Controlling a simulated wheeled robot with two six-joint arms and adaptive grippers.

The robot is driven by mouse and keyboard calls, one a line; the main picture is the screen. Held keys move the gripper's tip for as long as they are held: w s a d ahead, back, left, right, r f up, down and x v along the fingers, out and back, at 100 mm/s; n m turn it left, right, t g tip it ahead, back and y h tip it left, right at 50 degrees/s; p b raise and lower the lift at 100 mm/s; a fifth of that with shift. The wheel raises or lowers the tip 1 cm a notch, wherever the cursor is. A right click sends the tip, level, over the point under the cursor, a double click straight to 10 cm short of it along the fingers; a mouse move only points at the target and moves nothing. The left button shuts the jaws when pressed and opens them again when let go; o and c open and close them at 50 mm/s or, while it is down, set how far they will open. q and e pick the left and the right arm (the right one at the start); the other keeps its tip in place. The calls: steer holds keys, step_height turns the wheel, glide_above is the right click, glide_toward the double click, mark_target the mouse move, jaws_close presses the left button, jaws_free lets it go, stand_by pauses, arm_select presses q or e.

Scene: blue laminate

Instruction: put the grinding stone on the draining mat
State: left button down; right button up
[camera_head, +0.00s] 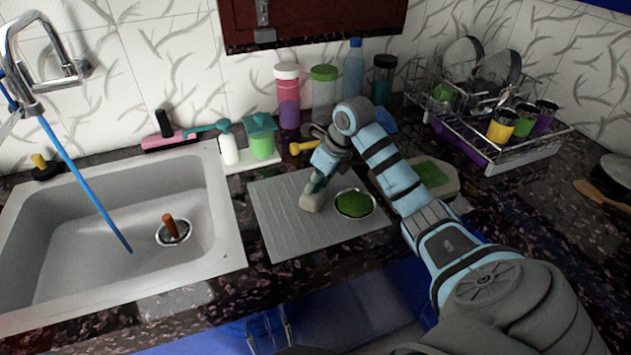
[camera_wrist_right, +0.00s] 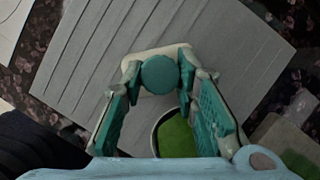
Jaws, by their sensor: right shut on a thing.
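The grinding stone (camera_head: 310,202) is a pale beige block with a round teal knob on top. My right gripper (camera_head: 322,177) is shut on it, with its teal-padded fingers either side of the knob (camera_wrist_right: 160,75). The draining mat (camera_head: 282,232) is a grey ribbed sheet right of the sink, and it fills much of the right wrist view (camera_wrist_right: 225,40). The stone is over the middle of the mat; I cannot tell whether it touches it. My left gripper is not in view.
A metal bowl with green contents (camera_head: 355,204) stands at the mat's right side, close to the stone. The sink (camera_head: 90,230) is on the left. Bottles (camera_head: 288,95) stand behind the mat, and a dish rack (camera_head: 495,125) is at the back right. The mat's front left is clear.

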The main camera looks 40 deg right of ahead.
steer(key=o, duration=1.1)
steer(key=shift+s, duration=0.1)
steer(key=shift+r, duration=0.2)
steer(key=p+v, duration=0.1)
steer(key=v, duration=1)
steer(key=shift+s+r, duration=0.2)
steer(key=shift+r, duration=0.15)
